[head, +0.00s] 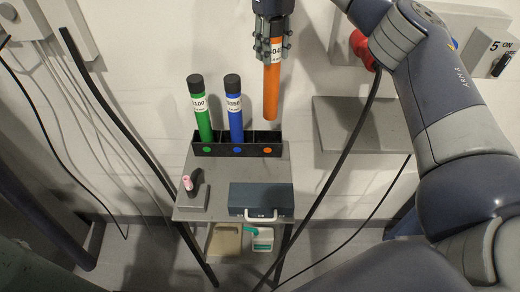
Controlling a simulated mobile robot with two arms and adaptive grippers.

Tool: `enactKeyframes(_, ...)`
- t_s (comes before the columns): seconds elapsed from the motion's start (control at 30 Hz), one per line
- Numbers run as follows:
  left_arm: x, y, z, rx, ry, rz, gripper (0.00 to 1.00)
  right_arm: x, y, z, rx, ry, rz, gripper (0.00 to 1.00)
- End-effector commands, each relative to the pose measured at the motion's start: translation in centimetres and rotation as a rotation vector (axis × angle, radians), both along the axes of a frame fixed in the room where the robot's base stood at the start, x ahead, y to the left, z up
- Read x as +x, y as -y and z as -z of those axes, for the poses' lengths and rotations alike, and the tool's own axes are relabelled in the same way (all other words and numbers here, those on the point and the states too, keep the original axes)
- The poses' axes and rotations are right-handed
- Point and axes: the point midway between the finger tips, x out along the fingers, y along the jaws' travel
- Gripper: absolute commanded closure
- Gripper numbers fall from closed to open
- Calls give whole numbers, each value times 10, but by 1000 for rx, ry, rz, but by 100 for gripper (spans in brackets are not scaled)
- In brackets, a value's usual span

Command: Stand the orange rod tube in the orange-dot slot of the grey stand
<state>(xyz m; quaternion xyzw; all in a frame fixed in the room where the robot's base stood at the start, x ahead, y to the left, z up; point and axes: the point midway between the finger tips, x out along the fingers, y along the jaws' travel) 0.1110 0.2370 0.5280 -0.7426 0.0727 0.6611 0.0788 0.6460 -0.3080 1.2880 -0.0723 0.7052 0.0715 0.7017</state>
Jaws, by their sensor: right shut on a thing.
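The orange rod tube (271,90) hangs upright in my right gripper (272,45), which is shut on its upper part near the white label. Its lower end is apart from the stand and shows a little above the right part of it. The stand (222,150) is a dark slotted rack on the small grey table, with green, blue and orange dots on its front. A green tube (203,118) stands in the green-dot slot and a blue tube (235,118) in the blue-dot slot. The orange-dot slot (267,142) looks empty. My left gripper is not in view.
On the table (215,178) are a dark case (261,198) with a light handle and a small block with a pink-tipped item (190,186). A grey wall shelf or box (345,125) is right of the stand. Black cables (345,165) hang nearby.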

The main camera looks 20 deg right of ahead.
Motion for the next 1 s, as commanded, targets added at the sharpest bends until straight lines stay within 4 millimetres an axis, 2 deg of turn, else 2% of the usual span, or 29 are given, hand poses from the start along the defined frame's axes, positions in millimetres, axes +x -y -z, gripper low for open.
enactKeyframes(0.03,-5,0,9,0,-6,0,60,0,0,7,0,2,0,100)
enactKeyframes(0.33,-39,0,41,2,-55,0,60,0,0,38,0,2,-1,100)
enactKeyframes(0.47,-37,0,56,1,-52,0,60,0,0,53,0,2,-1,100)
enactKeyframes(0.6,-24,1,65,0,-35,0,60,0,0,62,1,3,-1,100)
enactKeyframes(0.77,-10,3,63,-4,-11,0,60,0,0,73,0,1,-2,100)
enactKeyframes(1.0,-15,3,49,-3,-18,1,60,-1,0,113,0,-1,-2,100)
